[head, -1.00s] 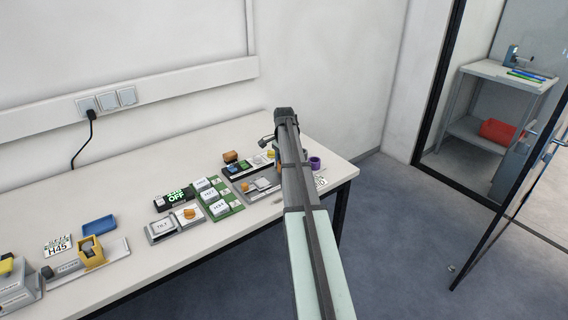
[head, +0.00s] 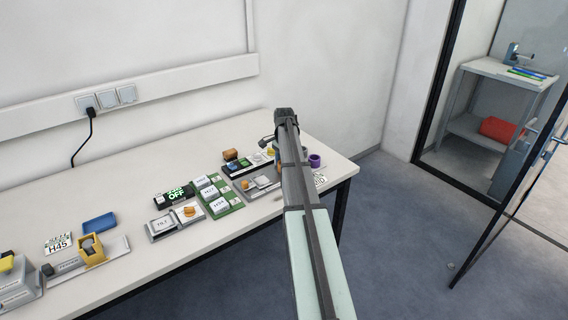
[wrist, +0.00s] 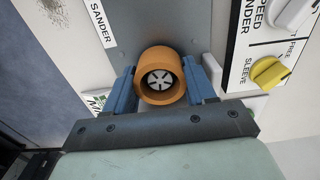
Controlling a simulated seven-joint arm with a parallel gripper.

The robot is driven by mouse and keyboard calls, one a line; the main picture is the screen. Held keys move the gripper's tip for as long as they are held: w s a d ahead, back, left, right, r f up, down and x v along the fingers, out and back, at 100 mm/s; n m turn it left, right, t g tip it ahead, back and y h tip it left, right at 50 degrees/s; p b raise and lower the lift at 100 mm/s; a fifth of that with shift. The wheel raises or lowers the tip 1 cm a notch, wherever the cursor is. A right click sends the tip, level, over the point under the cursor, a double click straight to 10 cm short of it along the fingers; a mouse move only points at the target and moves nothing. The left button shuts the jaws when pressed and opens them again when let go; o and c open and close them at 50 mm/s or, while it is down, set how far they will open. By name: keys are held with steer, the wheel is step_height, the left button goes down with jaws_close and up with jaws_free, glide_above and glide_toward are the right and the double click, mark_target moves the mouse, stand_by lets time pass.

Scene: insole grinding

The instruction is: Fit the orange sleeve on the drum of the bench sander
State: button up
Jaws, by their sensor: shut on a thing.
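In the wrist view the orange sleeve (wrist: 161,72) is between the blue fingers of my gripper (wrist: 160,88), which is shut on it. Inside its ring I see the pale, spoked end of the drum (wrist: 159,79), roughly centred. The sleeve is lined up with the drum; how far it is over the drum I cannot tell. The grey plate of the bench sander (wrist: 150,25) lies behind, beside a "SANDER" label (wrist: 102,24). In the head view my arm hides the gripper, the sleeve and most of the sander.
A yellow knob (wrist: 269,73) on the sander panel is close on the right in the wrist view. In the head view a purple ring (head: 315,161) stands by the table's right end. Green trays (head: 219,199) and a blue tray (head: 99,222) lie farther left on the table (head: 140,180).

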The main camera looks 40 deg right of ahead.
steer(key=shift+f, duration=0.35)
stand_by(0.5)
steer(key=o, duration=1.1)
steer(key=shift+o, duration=0.2)
steer(key=shift+o, duration=0.9)
steer(key=shift+w, duration=0.1)
steer(key=shift+c, duration=0.4)
steer(key=shift+w+r, duration=0.1)
steer(key=shift+r, duration=0.05)
